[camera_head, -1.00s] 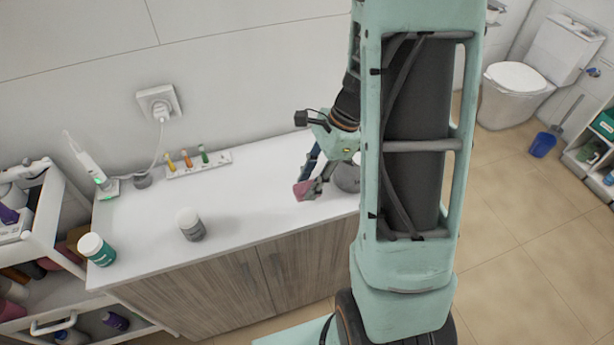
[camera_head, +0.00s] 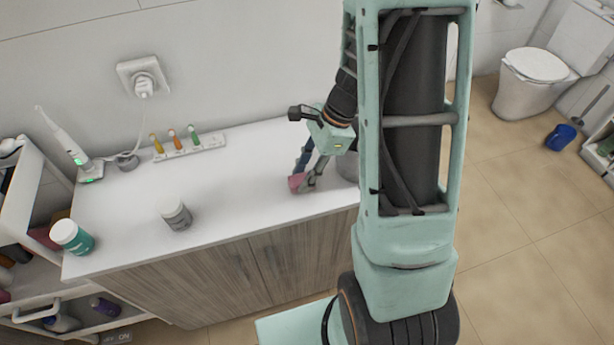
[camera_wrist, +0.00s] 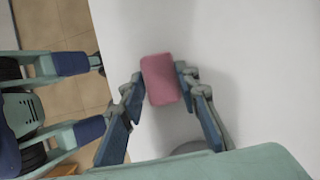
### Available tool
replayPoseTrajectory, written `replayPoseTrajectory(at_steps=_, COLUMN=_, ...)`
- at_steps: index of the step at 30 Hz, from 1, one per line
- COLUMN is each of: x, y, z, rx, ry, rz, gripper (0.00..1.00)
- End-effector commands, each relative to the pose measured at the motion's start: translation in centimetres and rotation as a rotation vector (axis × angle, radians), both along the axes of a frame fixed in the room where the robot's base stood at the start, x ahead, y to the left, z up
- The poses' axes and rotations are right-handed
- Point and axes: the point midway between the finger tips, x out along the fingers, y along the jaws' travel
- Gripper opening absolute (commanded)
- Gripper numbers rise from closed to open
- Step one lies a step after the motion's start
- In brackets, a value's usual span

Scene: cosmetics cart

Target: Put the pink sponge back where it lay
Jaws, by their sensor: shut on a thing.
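The pink sponge (camera_head: 297,182) is between the fingertips of my gripper (camera_head: 306,181), over the right part of the white counter (camera_head: 245,185). In the wrist view the sponge (camera_wrist: 161,79) is a rounded pink block, with a finger of my gripper (camera_wrist: 160,84) pressed on each side. The white counter top (camera_wrist: 245,70) lies below it, with a soft shadow near the sponge. I cannot tell whether the sponge touches the counter.
A grey round container (camera_head: 347,166) stands close behind my gripper, partly hidden by my body. The middle counter is clear.

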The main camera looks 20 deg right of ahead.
Motion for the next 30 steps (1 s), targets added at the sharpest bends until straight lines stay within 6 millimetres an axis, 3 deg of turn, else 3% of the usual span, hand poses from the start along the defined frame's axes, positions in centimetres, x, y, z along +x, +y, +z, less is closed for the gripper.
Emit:
replayPoseTrajectory(at_steps=13, x=0.0, y=0.1, z=-0.8, rx=0.000, ry=-0.001, rz=0.000, gripper=0.10)
replayPoseTrajectory(at_steps=14, x=0.0, y=0.1, z=-0.6, rx=0.000, ry=-0.001, rz=0.000, gripper=0.33)
replayPoseTrajectory(at_steps=18, x=0.0, y=0.1, z=-0.6, rx=0.000, ry=-0.001, rz=0.000, gripper=0.47)
replayPoseTrajectory(at_steps=30, x=0.1, y=0.0, z=0.3, rx=0.000, ry=-0.004, rz=-0.001, gripper=0.47)
